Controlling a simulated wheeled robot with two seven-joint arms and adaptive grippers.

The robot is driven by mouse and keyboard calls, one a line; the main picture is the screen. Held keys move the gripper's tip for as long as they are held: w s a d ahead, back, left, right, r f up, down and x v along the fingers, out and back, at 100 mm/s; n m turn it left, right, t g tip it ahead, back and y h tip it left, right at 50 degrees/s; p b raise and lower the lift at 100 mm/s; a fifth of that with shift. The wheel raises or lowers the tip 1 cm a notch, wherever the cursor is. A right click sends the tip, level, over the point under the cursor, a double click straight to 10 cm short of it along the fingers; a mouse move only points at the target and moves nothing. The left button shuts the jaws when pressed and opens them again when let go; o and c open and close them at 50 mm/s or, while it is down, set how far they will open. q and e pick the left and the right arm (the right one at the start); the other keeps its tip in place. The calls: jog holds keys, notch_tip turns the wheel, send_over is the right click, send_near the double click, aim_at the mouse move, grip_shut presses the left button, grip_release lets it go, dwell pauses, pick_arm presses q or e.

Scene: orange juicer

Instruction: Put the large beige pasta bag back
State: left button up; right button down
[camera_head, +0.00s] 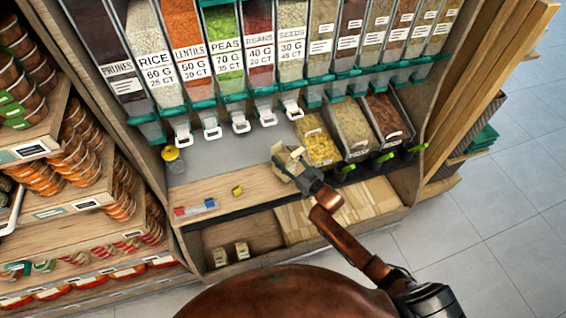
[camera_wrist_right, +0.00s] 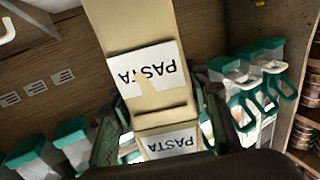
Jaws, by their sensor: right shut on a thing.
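A beige paper pasta bag (camera_head: 291,160) is held in my right gripper (camera_head: 308,178), above the counter in front of the pasta-like bulk bins. In the right wrist view the beige bag (camera_wrist_right: 130,30) fills the middle, with white labels reading PASTA. The right gripper's fingers (camera_wrist_right: 163,128) are on either side of its lower part. Two small beige bags (camera_head: 231,254) stand in the lower left compartment. Flat beige bags or paper (camera_head: 345,210) lie in the lower right compartment. My left gripper is not in view.
Bulk dispensers (camera_head: 240,60) with white and teal spouts hang above the counter (camera_head: 225,160). Three open bins (camera_head: 352,128) stand at its right. A yellow-topped item (camera_head: 173,158), a small yellow object (camera_head: 237,190) and a red-blue item (camera_head: 195,208) are at the left.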

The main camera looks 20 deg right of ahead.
aim_at(278, 156)
jog(key=shift+w+f, duration=0.4)
jog(key=shift+f, duration=0.1)
jog(key=shift+f+b, duration=0.35)
jog(key=shift+f, duration=1.2)
jog(key=shift+f, duration=0.1)
jog(key=c, duration=1.1)
grip_release()
jog(key=p+v, duration=0.1)
jog(key=v, duration=1.1)
jog(key=shift+d, duration=0.1)
